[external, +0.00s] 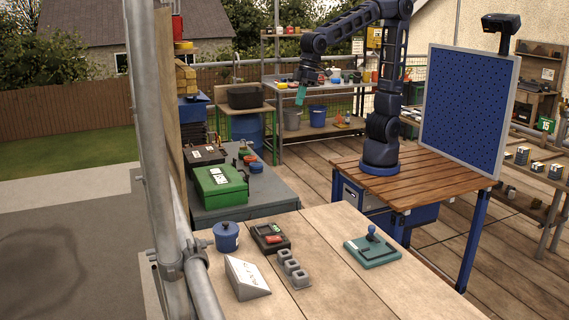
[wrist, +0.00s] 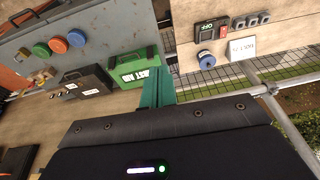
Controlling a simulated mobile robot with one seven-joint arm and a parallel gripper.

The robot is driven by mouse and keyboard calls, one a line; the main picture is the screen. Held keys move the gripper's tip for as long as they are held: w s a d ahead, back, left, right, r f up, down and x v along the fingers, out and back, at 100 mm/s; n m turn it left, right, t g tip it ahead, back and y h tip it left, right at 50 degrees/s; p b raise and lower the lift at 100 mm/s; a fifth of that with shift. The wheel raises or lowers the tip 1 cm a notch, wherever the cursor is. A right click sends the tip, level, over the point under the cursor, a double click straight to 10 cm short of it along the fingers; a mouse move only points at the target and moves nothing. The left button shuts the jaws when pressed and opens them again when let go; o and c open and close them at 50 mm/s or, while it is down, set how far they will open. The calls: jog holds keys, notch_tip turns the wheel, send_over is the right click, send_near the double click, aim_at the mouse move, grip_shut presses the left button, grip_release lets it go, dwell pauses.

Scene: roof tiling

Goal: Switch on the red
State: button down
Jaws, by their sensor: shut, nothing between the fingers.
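A small dark box with a red switch (external: 271,239) and a small green display sits on the pale wooden table. The same red switch box (wrist: 206,31) shows near the top of the wrist view, with small green lettering that seems to read OFF. My gripper (external: 301,95) has teal fingers and is high in the air, well behind and above that table, apart from the box. In the wrist view, my gripper's fingers (wrist: 157,86) are together with nothing between them, and they point toward the green case.
Near the switch box are a blue pot (external: 226,237), a white wedge sign (external: 247,278), grey blocks (external: 291,269) and a teal joystick base (external: 372,249). A green case (external: 219,186) lies on the grey bench. A scaffold pole (external: 151,130) stands left. A blue pegboard (external: 466,105) stands right.

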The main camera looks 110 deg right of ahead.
jog(key=w+a+f, duration=0.4)
jog(key=w+a, duration=0.3)
jog(key=w, duration=0.1)
jog(key=g, duration=0.1)
send_over(268, 238)
jog(key=s, duration=0.3)
jog(key=s+d+x, duration=0.1)
jog(key=s+x, duration=0.2)
jog(key=x, duration=1.3)
jog(key=shift+s+a+f+h, duration=0.2)
jog(key=shift+f+h, duration=0.1)
jog(key=shift+f, duration=0.4)
jog(key=x, duration=1.4)
jog(key=shift+s, duration=0.2)
